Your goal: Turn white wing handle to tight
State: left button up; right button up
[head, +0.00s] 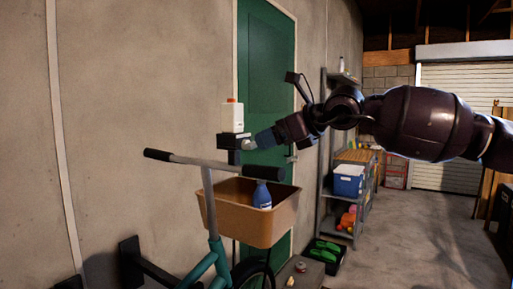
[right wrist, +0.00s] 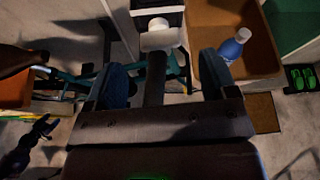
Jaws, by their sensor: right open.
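The white wing handle (head: 248,143) looks small and pale in the head view, beside a dark bracket (head: 232,142) at the wall. In the right wrist view a white piece (right wrist: 162,39), apparently this handle, lies ahead of the fingertips, below a dark block. My right gripper (head: 264,139) reaches in from the right, close to the handle. Its two fingers (right wrist: 163,68) are apart, with nothing clearly held between them. Whether a finger touches the handle cannot be told.
A white container with a red top (head: 232,116) stands above the bracket. Below are a teal bicycle (head: 215,255), its handlebar and a brown basket (head: 222,212) holding a blue bottle (head: 262,195). A green door (head: 265,75) is behind. Shelves (head: 325,160) stand right; floor is free farther right.

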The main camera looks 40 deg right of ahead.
aim_at(254, 143)
jog(key=shift+x, duration=2.1)
jog(key=shift+w+a, duration=0.15)
jog(key=shift+w, duration=0.15)
jog(key=c, duration=0.9)
jog(key=shift+f+m+y, duration=0.1)
jog(key=shift+m+y, duration=0.2)
jog(key=shift+m, duration=0.2)
jog(key=shift+c, duration=0.2)
jog(key=o, duration=0.9)
